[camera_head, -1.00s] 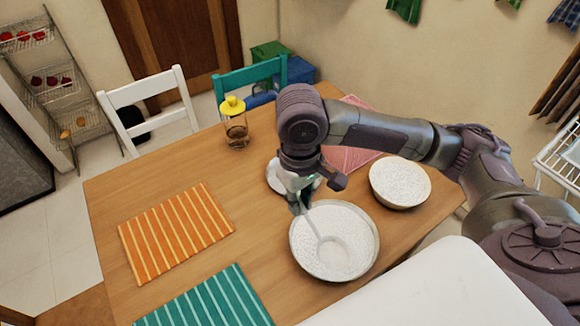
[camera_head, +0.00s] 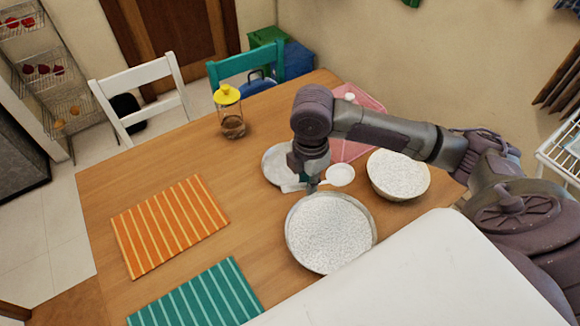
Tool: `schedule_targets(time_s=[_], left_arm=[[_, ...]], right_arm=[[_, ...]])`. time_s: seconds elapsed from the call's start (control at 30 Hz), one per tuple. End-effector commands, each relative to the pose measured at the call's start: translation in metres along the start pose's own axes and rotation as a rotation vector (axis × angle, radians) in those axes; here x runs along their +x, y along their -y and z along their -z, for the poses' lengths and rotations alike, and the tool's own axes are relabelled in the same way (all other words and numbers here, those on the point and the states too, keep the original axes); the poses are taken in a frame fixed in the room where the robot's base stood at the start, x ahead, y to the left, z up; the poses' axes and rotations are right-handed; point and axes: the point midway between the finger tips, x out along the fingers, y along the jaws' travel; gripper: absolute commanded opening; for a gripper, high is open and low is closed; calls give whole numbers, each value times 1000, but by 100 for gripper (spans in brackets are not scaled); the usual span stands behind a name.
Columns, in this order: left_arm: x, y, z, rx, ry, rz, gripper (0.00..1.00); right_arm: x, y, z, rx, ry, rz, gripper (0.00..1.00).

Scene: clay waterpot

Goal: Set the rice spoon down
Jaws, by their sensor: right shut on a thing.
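My right gripper (camera_head: 311,187) is shut on the white rice spoon, over the table's right half. The spoon's round head (camera_head: 340,175) sticks out to the right of the gripper, and a pale end (camera_head: 292,188) shows to the left. The middle of the spoon is hidden by the gripper. A grey-white plate (camera_head: 277,163) lies just behind the gripper, partly covered by it. I cannot tell whether the spoon touches the plate or the table. A large bowl of rice (camera_head: 330,233) stands just in front. My left gripper is out of view.
A second bowl of rice (camera_head: 398,174) stands to the right, near a pink mat (camera_head: 352,148). A yellow-lidded jar (camera_head: 230,112) stands at the back left. Orange (camera_head: 170,225) and teal (camera_head: 195,300) striped mats lie left. The table between jar and plate is clear.

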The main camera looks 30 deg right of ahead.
Motion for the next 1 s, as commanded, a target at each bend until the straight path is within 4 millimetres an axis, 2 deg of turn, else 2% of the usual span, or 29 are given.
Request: schedule_targets(time_s=[0.1,0.3,0.4,0.57,0.73,1.0], left_arm=[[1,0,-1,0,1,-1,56],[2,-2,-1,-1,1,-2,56],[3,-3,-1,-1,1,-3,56],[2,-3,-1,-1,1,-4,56],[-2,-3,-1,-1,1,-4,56],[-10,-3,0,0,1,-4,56]], right_arm=[[14,0,-14,-245,2,-4,0],[30,0,-35,-615,7,-14,0],[36,0,-42,-743,10,-19,0],[40,-1,-48,-855,13,-24,0],[53,-24,-41,-878,10,-26,0],[90,-83,-24,-876,10,-24,0]])
